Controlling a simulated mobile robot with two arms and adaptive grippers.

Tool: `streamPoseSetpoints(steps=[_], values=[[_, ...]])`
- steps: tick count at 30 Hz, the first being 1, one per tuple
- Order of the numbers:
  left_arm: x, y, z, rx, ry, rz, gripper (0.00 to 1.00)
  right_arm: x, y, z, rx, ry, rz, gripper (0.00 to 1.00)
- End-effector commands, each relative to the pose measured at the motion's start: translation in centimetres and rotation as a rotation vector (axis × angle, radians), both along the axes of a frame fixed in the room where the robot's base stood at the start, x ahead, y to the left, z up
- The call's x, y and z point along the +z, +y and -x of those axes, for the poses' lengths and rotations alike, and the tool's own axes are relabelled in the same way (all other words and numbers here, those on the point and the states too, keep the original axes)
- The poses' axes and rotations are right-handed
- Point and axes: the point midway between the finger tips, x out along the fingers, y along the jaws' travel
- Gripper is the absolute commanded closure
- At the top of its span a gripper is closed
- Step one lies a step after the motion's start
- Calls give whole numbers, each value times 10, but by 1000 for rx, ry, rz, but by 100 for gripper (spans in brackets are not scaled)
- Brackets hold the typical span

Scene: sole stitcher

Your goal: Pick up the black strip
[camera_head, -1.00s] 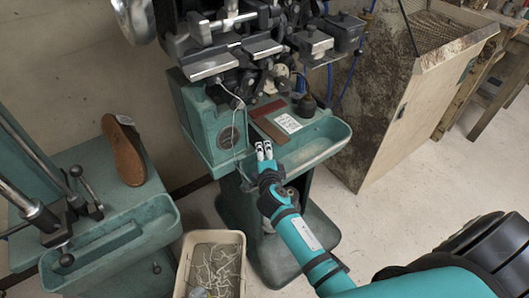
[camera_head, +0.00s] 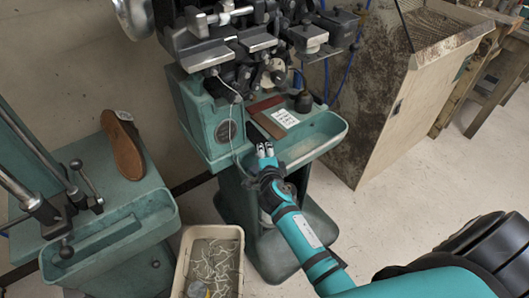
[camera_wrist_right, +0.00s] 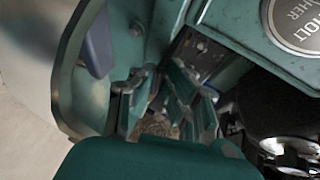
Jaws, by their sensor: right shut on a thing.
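My right gripper (camera_head: 265,149) is at the front tray (camera_head: 316,147) of the green stitching machine, low at its left part. In the right wrist view its fingers (camera_wrist_right: 168,100) are close together, with a dark strip-like piece (camera_wrist_right: 200,52) just beyond them. My left gripper is not in view.
On the machine's tray lie a reddish strip (camera_head: 264,104), a brown piece (camera_head: 268,124) and a white card (camera_head: 285,118). A beige bin (camera_head: 236,284) of scraps is on the floor. A shoe sole (camera_head: 124,148) lies on the left bench. A large box (camera_head: 385,135) stands at right.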

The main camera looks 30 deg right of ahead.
Motion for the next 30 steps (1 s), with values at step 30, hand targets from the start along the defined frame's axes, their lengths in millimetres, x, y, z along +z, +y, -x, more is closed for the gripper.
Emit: streamPoseSetpoints(steps=[30], values=[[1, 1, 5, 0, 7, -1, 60, -1, 1, 1, 0, 4, 1, 63]])
